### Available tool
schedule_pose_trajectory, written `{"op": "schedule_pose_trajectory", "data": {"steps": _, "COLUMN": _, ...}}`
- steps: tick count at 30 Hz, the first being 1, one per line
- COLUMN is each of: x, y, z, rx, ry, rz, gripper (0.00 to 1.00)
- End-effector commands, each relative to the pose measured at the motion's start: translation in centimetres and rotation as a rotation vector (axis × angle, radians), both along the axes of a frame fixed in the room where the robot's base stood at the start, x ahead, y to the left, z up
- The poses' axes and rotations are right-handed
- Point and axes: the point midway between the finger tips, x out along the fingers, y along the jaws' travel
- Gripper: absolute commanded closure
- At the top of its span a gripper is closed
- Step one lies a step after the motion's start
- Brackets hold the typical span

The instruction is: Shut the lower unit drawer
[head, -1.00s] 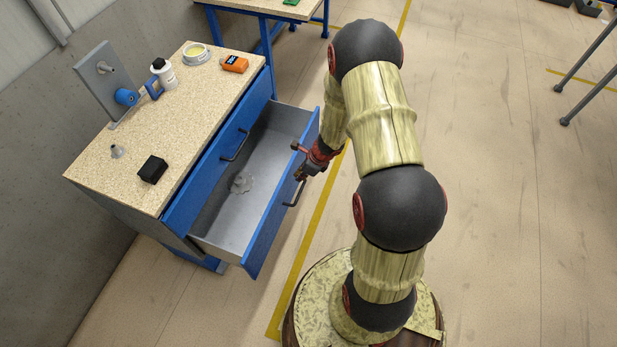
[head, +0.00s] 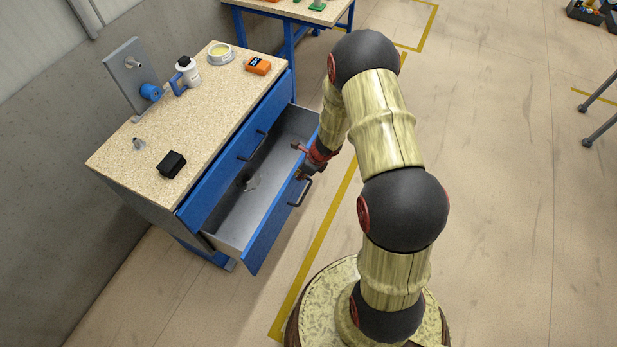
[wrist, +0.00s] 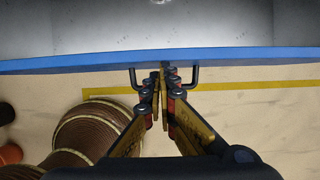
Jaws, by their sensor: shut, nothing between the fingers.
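The lower unit drawer (head: 281,221) has a blue front and a grey metal inside, and stands partly open under the blue upper drawer (head: 232,157). Its black bar handle (head: 301,192) is on the front. My gripper (head: 306,163) is at the front panel, by the far end of the handle. In the wrist view, the drawer's blue top edge (wrist: 230,57) runs across, and my shut, empty gripper (wrist: 161,76) lies between the two legs of the handle (wrist: 193,76). Whether the fingertips touch the panel is hard to tell.
A small grey item (head: 251,183) lies in the drawer. The speckled worktop (head: 205,120) bears a black box (head: 171,164), an orange device (head: 258,66) and a bottle (head: 187,70). Another table (head: 300,10) stands behind.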

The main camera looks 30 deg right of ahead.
Motion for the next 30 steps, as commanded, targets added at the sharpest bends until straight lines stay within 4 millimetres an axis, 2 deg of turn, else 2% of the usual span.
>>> {"op": "schedule_pose_trajectory", "data": {"steps": 9, "x": 6.2, "y": 4.6, "z": 0.4, "rx": 0.002, "ry": 0.0, "rz": 0.005, "gripper": 1.0}}
{"op": "schedule_pose_trajectory", "data": {"steps": 16, "x": 9.6, "y": 7.0, "z": 0.4, "rx": 0.0, "ry": -0.001, "rz": 0.003, "gripper": 1.0}}
{"op": "schedule_pose_trajectory", "data": {"steps": 22, "x": 11.3, "y": 8.1, "z": 0.3, "rx": 0.001, "ry": -0.002, "rz": 0.002, "gripper": 1.0}}
{"op": "schedule_pose_trajectory", "data": {"steps": 30, "x": 11.8, "y": 8.6, "z": 0.1, "rx": 0.0, "ry": -0.001, "rz": 0.001, "gripper": 1.0}}
